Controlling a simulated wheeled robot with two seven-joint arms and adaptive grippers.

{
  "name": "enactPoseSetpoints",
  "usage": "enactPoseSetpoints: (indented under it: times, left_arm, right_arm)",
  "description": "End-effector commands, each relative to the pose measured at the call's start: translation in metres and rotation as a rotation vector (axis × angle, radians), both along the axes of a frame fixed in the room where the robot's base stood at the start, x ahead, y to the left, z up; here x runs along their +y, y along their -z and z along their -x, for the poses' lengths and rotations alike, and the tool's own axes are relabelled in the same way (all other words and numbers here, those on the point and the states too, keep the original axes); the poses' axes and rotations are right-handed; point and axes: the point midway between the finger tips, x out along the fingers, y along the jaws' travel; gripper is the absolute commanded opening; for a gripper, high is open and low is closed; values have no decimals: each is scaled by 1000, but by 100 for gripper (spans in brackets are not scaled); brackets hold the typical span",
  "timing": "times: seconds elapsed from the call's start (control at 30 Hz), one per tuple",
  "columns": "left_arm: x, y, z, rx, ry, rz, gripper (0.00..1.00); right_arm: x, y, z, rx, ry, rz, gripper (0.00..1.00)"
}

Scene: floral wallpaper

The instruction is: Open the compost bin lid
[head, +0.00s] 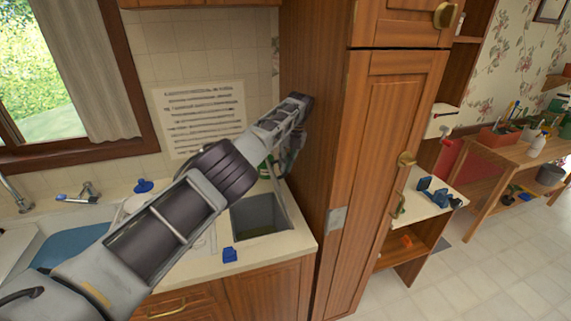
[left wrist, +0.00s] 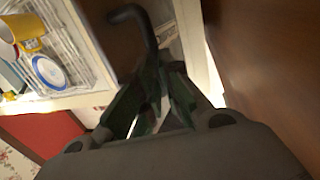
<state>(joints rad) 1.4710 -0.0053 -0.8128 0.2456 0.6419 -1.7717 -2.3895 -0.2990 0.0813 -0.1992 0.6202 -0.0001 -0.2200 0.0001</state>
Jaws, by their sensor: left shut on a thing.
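The compost bin (head: 260,216) is a grey square well set in the counter below the tall cabinet, and its inside shows. A thin grey edge (head: 279,187), which looks like the lid tilted up, rises from its right side. My left arm reaches over the counter and bends down beside the cabinet. My left gripper (head: 268,166) is partly hidden behind the arm, above the bin's back. In the left wrist view its dark green fingers (left wrist: 155,92) are closed in, with a dark curved handle (left wrist: 136,22) just beyond them. The exact contact is hard to see. My right gripper is out of view.
The tall wooden cabinet (head: 375,180) stands close on the right of my left gripper. A small blue object (head: 230,255) lies on the counter's front edge. A sink (head: 85,225) is at the left. A white rack (left wrist: 80,50) with dishes shows in the wrist view.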

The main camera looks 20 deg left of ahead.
Motion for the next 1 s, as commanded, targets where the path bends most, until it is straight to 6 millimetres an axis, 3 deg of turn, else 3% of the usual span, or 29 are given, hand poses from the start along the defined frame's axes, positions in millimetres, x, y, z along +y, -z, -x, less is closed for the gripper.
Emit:
enactPoseSetpoints:
  times: [0.03, 0.27, 0.3, 0.5, 1.0]
  left_arm:
    - [-2, 22, 8, 33, -3, 8, 0]
    - [-2, 22, 8, 35, -4, 8, 0]
    - [-2, 22, 8, 35, -4, 8, 12]
    - [0, 19, 7, 30, -5, 5, 34]
    - [1, 15, 5, 24, -5, 2, 34]
  right_arm:
    - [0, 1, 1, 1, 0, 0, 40]
    - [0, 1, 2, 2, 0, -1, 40]
    - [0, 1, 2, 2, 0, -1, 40]
    - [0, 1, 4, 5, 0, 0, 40]
    - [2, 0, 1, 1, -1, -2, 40]
